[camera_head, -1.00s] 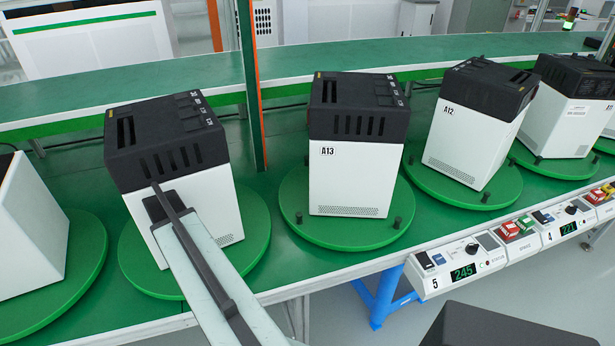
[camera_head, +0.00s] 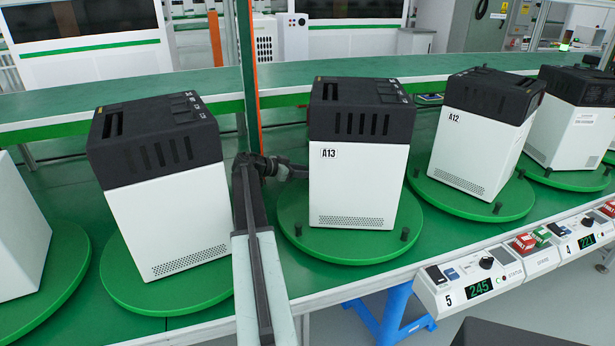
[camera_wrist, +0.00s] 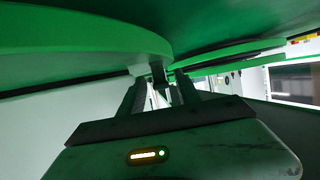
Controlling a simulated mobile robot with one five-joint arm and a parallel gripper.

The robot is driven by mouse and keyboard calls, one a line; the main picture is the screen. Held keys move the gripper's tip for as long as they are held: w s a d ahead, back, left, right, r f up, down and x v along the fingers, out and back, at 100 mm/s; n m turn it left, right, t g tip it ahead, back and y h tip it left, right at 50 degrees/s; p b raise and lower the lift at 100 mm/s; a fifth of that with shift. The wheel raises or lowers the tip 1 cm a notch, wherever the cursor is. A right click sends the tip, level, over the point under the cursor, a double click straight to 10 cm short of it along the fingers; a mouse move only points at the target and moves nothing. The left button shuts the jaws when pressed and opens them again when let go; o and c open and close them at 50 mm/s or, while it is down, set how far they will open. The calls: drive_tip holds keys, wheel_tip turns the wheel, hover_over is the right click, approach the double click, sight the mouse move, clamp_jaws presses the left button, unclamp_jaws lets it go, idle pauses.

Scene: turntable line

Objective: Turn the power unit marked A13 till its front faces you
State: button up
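The power unit marked A13 (camera_head: 358,185) is white with a black slotted top and stands upright on its green round turntable (camera_head: 345,246). Its label and a lower vent strip show on the side towards me. Two dark pegs, a left one (camera_head: 298,229) and a right one (camera_head: 405,234), stand on the turntable's near rim. My gripper (camera_head: 290,169) is left of the unit, by the turntable's left rear rim. In the wrist view my gripper (camera_wrist: 160,84) has its fingers apart, with a dark peg (camera_wrist: 158,73) between them; contact cannot be told.
An unmarked-looking unit (camera_head: 168,225) stands close on the left, and the A12 unit (camera_head: 470,150) on the right. A green post (camera_head: 246,80) rises behind my arm. A control box (camera_head: 470,285) reading 245 sits on the front edge.

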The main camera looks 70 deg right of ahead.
drive_tip(key=shift+x, duration=0.8)
clamp_jaws()
drive_tip(key=shift+w, duration=0.2)
idle(0.6)
